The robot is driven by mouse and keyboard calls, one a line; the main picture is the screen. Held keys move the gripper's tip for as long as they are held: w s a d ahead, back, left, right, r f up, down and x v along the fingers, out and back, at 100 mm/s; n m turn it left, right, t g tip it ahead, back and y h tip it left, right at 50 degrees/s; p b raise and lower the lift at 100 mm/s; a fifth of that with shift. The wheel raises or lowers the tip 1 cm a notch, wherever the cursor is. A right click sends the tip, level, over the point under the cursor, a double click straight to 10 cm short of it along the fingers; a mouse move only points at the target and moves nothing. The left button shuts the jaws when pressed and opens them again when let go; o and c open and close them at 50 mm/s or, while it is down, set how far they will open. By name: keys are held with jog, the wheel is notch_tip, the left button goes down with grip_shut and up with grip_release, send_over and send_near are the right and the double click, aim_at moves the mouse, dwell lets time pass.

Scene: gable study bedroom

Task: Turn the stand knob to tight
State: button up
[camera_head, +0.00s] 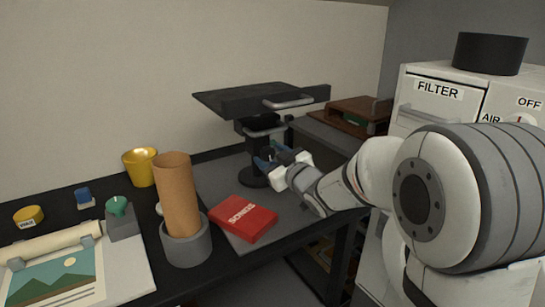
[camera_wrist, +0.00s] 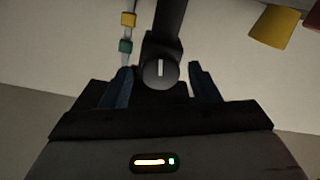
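The black stand (camera_head: 238,100) has a flat top on a post and a round base on the desk. Its knob (camera_wrist: 160,73) is a dark disc with an upright white line on its face, seen in the wrist view in front of the dark post (camera_wrist: 170,22). My gripper (camera_head: 272,154) is at the post, just under the stand's top. In the wrist view my gripper (camera_wrist: 161,68) is open, with one dark blue finger on each side of the knob and a visible gap on both sides. In the head view the knob cannot be made out clearly.
A red book (camera_head: 243,218) and a brown tube in a grey holder (camera_head: 187,242) stand left of my arm. A yellow cup (camera_head: 140,166) is further back. The white filter cabinet (camera_head: 437,91) is at right. A cord with beads (camera_wrist: 126,46) hangs beside the post.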

jog(key=shift+o, duration=0.2)
jog(key=p+v, duration=0.1)
jog(key=v, duration=0.6)
jog(key=shift+s+d, duration=0.25)
jog(key=shift+s, duration=0.05)
jog(key=s+d+r+m+g+h+p, duration=0.2)
jog(key=s+d+r+m+h+p, duration=0.1)
jog(key=s+d+r+h+p, duration=0.25)
jog(key=s+d+r+m+g+h+p, duration=0.2)
jog(key=d+m+h+p, duration=0.2)
jog(key=d+p, duration=0.4)
jog(key=s+r+m+g+p, duration=0.3)
jog(key=s+r+g+p, duration=0.2)
jog(key=s, duration=1.4)
jog(key=g+p, duration=0.3)
jog(key=p, duration=0.2)
jog(key=shift+p, duration=0.4)
jog(key=shift+s+r+h, duration=0.1)
jog(key=shift+s+h, duration=0.05)
jog(key=shift+h, duration=0.1)
